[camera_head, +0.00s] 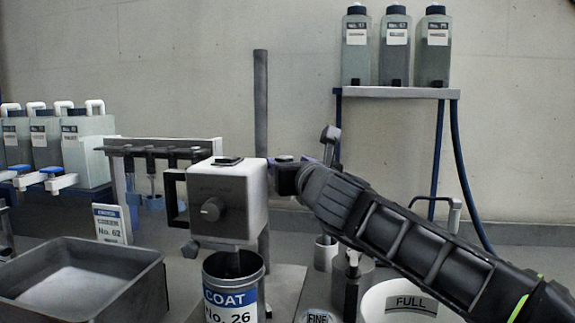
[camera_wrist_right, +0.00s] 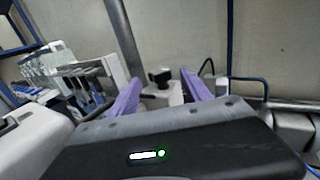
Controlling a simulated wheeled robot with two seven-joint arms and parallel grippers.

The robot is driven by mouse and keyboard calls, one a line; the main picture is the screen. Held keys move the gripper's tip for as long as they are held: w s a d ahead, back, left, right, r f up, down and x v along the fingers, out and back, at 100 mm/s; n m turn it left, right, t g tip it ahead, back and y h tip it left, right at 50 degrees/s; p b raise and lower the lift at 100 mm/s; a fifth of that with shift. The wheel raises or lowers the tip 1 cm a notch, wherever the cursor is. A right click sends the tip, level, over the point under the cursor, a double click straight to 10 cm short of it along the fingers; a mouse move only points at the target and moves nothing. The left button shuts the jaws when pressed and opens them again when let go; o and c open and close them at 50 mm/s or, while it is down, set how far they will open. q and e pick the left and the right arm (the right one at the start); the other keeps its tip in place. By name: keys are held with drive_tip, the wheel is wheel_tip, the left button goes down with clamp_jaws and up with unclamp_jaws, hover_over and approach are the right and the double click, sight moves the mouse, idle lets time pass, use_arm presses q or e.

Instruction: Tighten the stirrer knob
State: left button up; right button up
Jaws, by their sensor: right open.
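The stirrer is a white box-shaped head (camera_head: 228,196) beside a grey upright post (camera_head: 261,100), with a round dark dial (camera_head: 211,208) on its front. In the right wrist view a small black knob (camera_wrist_right: 159,75) stands on a pale block (camera_wrist_right: 160,98). My right gripper (camera_wrist_right: 161,79) is open; its two purple fingers lie either side of the knob in that view, with no contact visible. In the head view my right gripper (camera_head: 300,165) is at the right of the stirrer head, and its fingers are mostly hidden. My left gripper is not in view.
A can labelled COAT No. 26 (camera_head: 232,288) stands under the stirrer head. A grey tray (camera_head: 140,290) is at left, before a rack (camera_head: 160,143) and several jugs (camera_head: 88,140). Bottles stand on a shelf (camera_head: 398,93) at back right. A white bowl (camera_head: 375,300) lies below my right arm.

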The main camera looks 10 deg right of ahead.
drive_tip(key=s, duration=0.5)
drive_tip(key=shift+s+d, duration=0.25)
